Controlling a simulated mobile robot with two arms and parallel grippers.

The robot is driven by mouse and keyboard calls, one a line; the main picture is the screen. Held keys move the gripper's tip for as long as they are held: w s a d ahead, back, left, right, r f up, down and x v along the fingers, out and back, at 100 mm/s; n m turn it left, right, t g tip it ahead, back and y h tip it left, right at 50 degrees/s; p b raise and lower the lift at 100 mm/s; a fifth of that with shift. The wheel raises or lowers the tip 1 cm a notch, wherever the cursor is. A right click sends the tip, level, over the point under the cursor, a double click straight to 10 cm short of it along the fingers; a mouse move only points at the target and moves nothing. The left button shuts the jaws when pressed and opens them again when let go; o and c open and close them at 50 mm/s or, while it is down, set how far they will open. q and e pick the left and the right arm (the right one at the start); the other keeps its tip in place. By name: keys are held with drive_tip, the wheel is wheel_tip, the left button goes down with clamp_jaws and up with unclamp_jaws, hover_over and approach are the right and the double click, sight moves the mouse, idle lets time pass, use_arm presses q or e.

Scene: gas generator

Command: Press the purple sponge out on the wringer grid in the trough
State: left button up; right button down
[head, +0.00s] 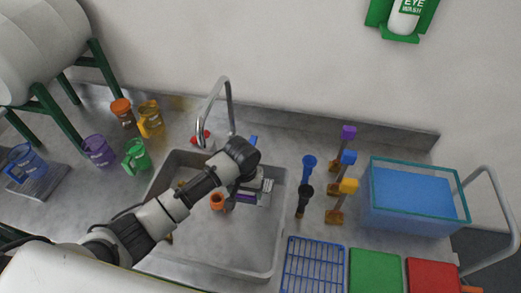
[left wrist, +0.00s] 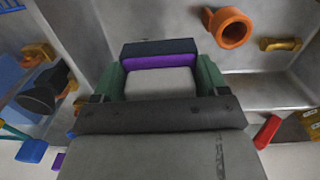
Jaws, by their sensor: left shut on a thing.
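My left gripper (head: 250,192) reaches down into the grey trough (head: 240,262), near its right side. It is shut on the purple sponge (head: 247,198), which shows as a thin purple band (left wrist: 155,62) between the two green fingers in the left wrist view. A dark blue strip lies beyond the band, and a pale block fills the space before it. Most of the sponge is hidden by the gripper. I cannot make out the wringer grid under it, or tell whether the sponge touches anything below. My right gripper is not in view.
An orange cup-like piece (head: 217,201) stands in the trough, left of the gripper. The tap (head: 229,100) arches over the back edge. Coloured mugs (head: 98,150) stand left.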

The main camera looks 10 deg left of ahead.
use_arm(q)
drive_tip(key=w+d+r+p, duration=0.3)
drive_tip(key=w+r, duration=0.2)
drive_tip(key=w, duration=0.1)
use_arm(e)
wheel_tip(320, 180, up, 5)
use_arm(q)
wheel_tip(320, 180, down, 5)
drive_tip(key=b, duration=0.5)
drive_tip(key=shift+f+b, duration=0.5)
drive_tip(key=shift+b, duration=0.35)
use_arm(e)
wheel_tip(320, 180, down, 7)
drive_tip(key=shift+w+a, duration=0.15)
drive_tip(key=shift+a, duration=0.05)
use_arm(q)
drive_tip(key=shift+f, duration=0.35)
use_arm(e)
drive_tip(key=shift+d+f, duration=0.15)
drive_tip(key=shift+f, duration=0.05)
use_arm(q)
drive_tip(key=shift+s+f, duration=0.2)
drive_tip(key=shift+s, duration=0.05)
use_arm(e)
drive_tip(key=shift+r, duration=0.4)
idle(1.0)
